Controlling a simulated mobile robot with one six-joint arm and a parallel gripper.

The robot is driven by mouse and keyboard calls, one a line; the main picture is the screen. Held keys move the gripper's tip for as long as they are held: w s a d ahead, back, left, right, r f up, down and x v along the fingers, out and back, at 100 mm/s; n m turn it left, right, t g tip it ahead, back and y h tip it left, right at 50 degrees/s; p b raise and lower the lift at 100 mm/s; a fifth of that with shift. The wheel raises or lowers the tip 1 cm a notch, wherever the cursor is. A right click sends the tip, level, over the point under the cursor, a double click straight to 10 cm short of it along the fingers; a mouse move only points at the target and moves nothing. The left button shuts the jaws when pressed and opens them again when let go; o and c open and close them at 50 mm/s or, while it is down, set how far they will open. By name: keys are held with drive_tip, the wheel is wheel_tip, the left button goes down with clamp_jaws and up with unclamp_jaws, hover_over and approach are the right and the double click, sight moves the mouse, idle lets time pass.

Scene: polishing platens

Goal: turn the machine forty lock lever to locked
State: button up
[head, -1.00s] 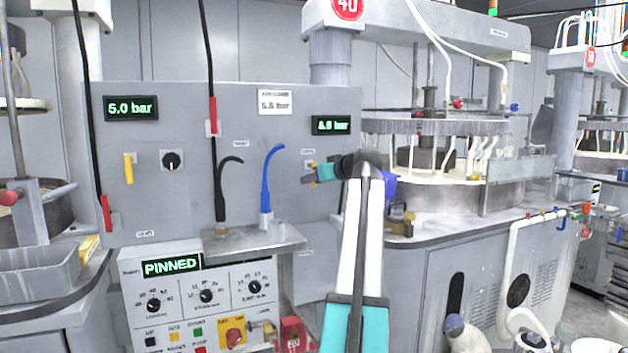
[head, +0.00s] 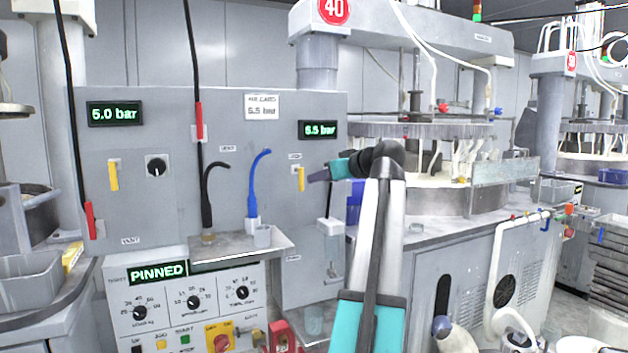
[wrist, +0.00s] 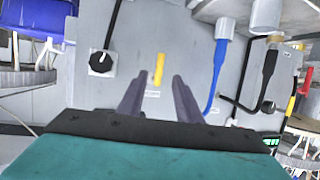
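A short yellow lever (head: 301,179) hangs straight down on the right part of the grey panel (head: 270,115), below a small label too small to read surely. In the wrist view the yellow lever (wrist: 159,68) shows upright, in line with the gap between my fingers and beyond their tips. My gripper (head: 318,177) is to the right of the lever, apart from it, pointing at the panel. In the wrist view my gripper (wrist: 155,78) is open and empty. The round red sign 40 (head: 334,10) marks the machine behind.
A blue hose (head: 256,185) and a black hose (head: 208,195) rise left of the lever, above a small shelf (head: 240,248). Another yellow lever (head: 113,176) and a black knob (head: 156,166) are farther left. A control box (head: 175,300) reads PINNED.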

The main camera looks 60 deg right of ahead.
drive_tip(key=shift+v, duration=1.15)
